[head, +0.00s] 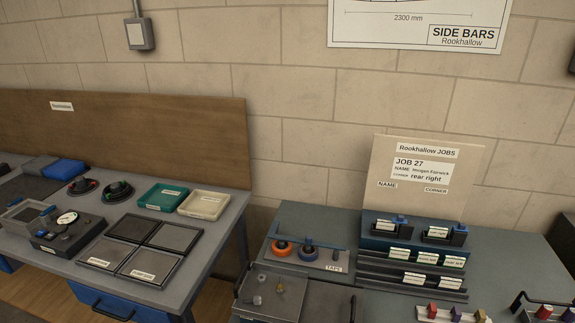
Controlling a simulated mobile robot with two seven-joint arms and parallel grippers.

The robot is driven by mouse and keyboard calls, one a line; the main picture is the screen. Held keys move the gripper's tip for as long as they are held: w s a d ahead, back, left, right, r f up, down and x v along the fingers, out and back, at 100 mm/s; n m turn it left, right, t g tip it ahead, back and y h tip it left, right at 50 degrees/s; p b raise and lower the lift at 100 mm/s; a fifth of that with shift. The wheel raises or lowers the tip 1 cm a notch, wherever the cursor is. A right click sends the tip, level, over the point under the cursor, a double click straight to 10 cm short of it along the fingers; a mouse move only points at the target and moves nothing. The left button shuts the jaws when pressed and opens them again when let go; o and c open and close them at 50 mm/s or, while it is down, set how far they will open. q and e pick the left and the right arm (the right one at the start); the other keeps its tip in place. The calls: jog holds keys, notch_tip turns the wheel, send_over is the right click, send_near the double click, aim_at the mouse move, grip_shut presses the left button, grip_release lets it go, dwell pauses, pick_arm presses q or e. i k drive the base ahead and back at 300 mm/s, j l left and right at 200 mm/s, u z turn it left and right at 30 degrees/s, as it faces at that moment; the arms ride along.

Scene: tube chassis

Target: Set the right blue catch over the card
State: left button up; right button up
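A dark blue holder (372,240) stands on the right bench below the job board. Two dark seats on it each carry a small white card, one on the left (408,229) and one on the right (437,232). A blue catch (400,219) shows at the left seat. The right blue catch (460,227) shows at the upper right of the right seat. Both are small, and I cannot tell whether either lies over its card. Neither of my grippers is in view.
The job board (470,165) reads JOB 27, rear right. Dark stepped racks (372,268) with several labelled cards stand before the holder. Tape rolls (282,248) lie to its left. The left bench (212,233) holds trays. Coloured pieces (456,313) stand at front right.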

aim_at(462, 228)
jog(key=z, duration=1.95)
